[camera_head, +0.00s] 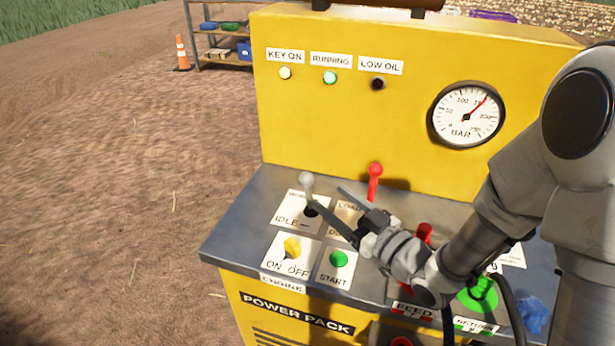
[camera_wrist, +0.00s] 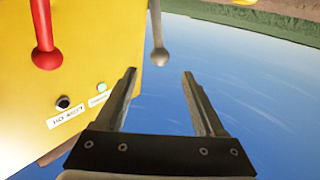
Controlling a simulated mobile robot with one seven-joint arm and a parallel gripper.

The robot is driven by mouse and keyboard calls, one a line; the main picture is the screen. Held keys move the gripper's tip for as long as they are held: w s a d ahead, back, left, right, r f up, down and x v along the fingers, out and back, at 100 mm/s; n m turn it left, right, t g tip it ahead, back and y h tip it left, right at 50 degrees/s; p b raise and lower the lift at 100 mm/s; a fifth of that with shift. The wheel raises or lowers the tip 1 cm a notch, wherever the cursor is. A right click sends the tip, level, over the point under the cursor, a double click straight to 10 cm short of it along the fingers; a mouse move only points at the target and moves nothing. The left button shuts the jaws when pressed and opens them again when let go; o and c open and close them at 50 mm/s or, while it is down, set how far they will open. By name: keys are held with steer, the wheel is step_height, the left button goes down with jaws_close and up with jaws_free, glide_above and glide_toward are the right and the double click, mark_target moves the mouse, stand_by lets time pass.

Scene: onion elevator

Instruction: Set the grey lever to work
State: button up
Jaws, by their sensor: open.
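The grey lever (camera_head: 307,181) has a round grey knob and stands on the left of the power pack's top, beside the plate marked IDLE (camera_head: 285,222). The plate's upper word is too small to read. My gripper (camera_head: 325,197) is open and empty, just right of the lever. One finger crosses in front of the lever's shaft and hides part of it. In the wrist view the grey lever's knob (camera_wrist: 159,57) appears just beyond and between the fingertips of my gripper (camera_wrist: 160,76). I cannot tell whether they touch.
A red lever (camera_head: 375,170) stands close to the right. The yellow ON/OFF knob (camera_head: 292,247) and green START button (camera_head: 339,258) lie below my gripper. The yellow panel (camera_head: 345,125) rises behind. The RUNNING lamp (camera_head: 330,78) glows green; the LOW OIL lamp (camera_head: 377,83) is dark.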

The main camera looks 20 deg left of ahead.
mark_target(311, 182)
steer(key=x, duration=0.9)
steer(key=shift+w+a, duration=0.1)
steer(key=shift+a, duration=0.15)
steer(key=shift+c, duration=0.3)
jaws_close()
stand_by(0.6)
